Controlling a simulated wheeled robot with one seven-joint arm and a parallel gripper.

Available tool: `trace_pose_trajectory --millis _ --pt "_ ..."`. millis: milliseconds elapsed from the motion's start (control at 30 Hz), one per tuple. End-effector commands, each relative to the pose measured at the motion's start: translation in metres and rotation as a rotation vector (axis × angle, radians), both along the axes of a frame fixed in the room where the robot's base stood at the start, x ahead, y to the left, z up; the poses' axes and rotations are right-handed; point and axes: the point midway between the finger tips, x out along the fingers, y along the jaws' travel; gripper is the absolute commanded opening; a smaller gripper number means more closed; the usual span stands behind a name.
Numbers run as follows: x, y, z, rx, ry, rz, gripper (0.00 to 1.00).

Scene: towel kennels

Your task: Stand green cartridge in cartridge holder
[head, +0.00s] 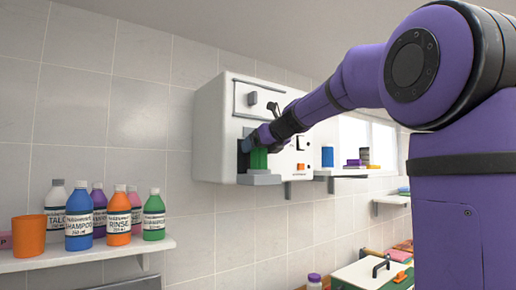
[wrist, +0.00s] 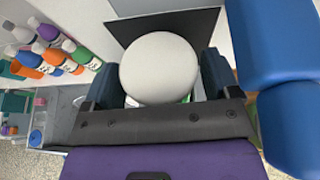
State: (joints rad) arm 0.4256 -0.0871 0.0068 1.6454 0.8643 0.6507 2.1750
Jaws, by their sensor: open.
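The green cartridge (head: 259,159) stands at the front of the white wall unit, just above a grey ledge (head: 262,180) that may be the cartridge holder. I cannot tell whether it is fully seated there. My gripper (head: 252,143) is at the top of the cartridge, partly hidden by my own arm. In the wrist view a round pale top (wrist: 160,68), apparently the cartridge's end, lies between the two open fingers of my gripper (wrist: 162,88). A sliver of green shows beside it. Whether the fingers touch it is unclear.
The white wall unit (head: 215,130) has a handle and knobs on its front. A shelf (head: 85,256) at left holds several bottles and an orange cup (head: 29,236). A blue cylinder (head: 327,157) stands on a shelf right of the unit. A counter with clutter lies lower right.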

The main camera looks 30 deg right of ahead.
Motion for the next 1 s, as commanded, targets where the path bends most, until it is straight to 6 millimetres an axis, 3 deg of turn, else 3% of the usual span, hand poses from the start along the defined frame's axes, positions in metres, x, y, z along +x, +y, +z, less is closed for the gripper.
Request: trace_pose_trajectory --millis 400,600,1000 --pt "-0.066 -0.010 0.029 -0.002 -0.004 -0.010 0.88" --pt "-0.090 -0.011 0.038 -0.002 -0.004 -0.006 0.88" --pt "-0.097 -0.010 0.041 -0.001 -0.002 -0.003 0.88"
